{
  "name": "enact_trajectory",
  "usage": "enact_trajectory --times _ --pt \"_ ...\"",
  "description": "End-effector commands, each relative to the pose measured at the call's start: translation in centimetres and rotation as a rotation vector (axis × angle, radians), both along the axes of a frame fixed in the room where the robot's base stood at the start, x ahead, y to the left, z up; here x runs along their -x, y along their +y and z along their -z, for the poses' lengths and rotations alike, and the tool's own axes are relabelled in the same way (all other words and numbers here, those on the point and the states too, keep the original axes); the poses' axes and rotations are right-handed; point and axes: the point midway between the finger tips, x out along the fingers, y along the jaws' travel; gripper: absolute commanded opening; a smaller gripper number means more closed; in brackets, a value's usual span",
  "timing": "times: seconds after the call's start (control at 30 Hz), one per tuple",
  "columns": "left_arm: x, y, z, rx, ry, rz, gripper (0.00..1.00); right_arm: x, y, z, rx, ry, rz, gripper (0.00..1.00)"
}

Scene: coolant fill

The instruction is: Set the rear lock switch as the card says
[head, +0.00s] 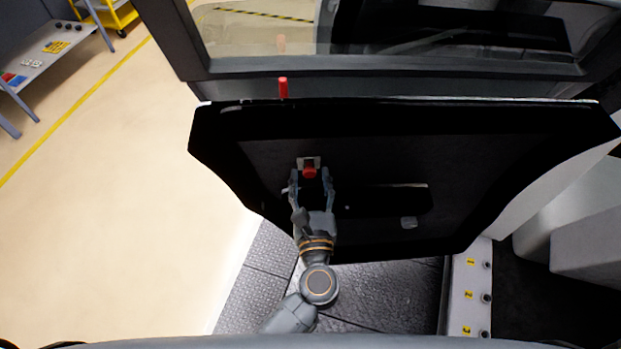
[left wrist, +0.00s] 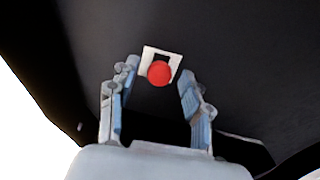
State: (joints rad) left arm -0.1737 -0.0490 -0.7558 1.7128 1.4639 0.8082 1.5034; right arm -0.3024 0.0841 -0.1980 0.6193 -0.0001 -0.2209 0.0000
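The lock switch is a red knob (head: 310,172) on a pale plate (head: 305,161) with a dark slot, set on the black inner door panel (head: 380,155). In the left wrist view the red knob (left wrist: 159,73) sits at the lower part of the plate (left wrist: 149,53), with the dark slot above it. My left gripper (head: 311,177) is open, its fingers on either side of and just below the knob. In the left wrist view the fingers (left wrist: 156,90) stand apart from the knob. My right gripper is not in view. No card is legible in either view.
A red pin (head: 283,87) stands on the door's top edge below the window. A recess (head: 385,199) lies right of my gripper. A strip with yellow labels (head: 468,295) is at lower right. A table (head: 45,55) and yellow cart (head: 110,15) stand far left; the floor between is clear.

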Motion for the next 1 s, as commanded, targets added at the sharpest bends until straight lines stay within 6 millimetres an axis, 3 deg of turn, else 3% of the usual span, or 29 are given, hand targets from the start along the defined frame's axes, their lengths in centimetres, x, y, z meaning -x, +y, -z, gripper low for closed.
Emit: enact_trajectory --times 0.03,0.23,0.47,0.73,1.0 --pt "0.0 0.0 0.0 0.000 0.000 0.000 0.39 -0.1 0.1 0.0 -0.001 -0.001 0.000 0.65" --pt "0.0 0.0 0.0 0.000 0.000 0.000 0.00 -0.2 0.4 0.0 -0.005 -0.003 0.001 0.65" --pt "0.0 0.0 -0.3 0.000 -0.001 0.000 0.00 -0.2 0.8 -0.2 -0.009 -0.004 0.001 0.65" --pt "0.0 0.0 -4.1 0.004 -0.001 -0.001 0.00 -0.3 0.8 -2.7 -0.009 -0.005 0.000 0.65" --pt "-0.1 0.0 -4.4 0.000 -0.008 -0.001 0.00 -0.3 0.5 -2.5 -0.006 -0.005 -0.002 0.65"
